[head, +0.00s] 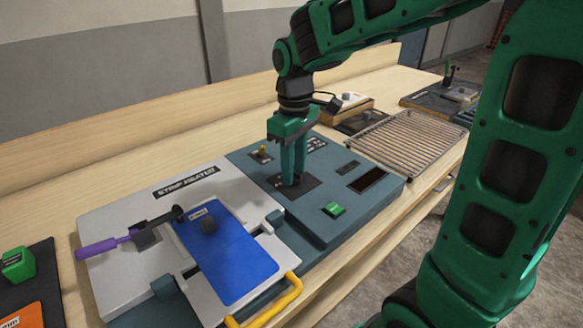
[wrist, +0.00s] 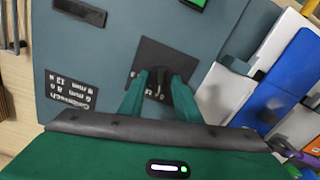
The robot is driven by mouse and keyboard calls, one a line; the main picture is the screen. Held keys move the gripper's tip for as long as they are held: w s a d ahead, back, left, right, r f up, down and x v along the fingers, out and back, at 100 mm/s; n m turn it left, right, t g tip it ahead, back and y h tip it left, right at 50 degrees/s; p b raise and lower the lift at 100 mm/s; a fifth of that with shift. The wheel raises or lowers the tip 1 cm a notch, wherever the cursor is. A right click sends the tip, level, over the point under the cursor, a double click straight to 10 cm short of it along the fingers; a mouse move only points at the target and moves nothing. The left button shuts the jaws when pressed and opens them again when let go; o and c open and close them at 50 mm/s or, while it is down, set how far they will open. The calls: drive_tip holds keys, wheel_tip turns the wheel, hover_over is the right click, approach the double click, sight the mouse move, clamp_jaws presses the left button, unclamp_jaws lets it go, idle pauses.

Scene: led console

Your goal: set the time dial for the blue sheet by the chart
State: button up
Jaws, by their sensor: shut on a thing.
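The blue sheet (head: 236,262) lies on the pale strip heater (head: 110,212); its edge also shows in the wrist view (wrist: 287,65). The time dial (wrist: 157,82) sits on a dark square plate on the teal console (head: 325,230). My gripper (head: 293,181) points down at that plate, and in the wrist view its fingers (wrist: 160,84) are shut on the dial, one on each side. The fingers hide much of the dial, so I cannot read its setting. A small chart (wrist: 72,91) with white print lies beside the dial; its lines are only partly legible.
A green button (head: 333,210) and a dark display (head: 367,180) are on the console, with a yellow knob (head: 262,151) behind. A purple-handled tool (head: 105,246) lies across the heater. A yellow handle (head: 272,304) sticks out in front. A wire rack (head: 410,140) stands right.

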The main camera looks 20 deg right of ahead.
drive_tip(key=shift+w+r+n, duration=0.1)
drive_tip(key=shift+n, duration=0.5)
drive_tip(key=o, duration=1.1)
drive_tip(key=shift+c, duration=0.2)
wheel_tip(320, 180, up, 11)
drive_tip(key=shift+f, duration=0.2)
drive_tip(key=shift+d, duration=0.1)
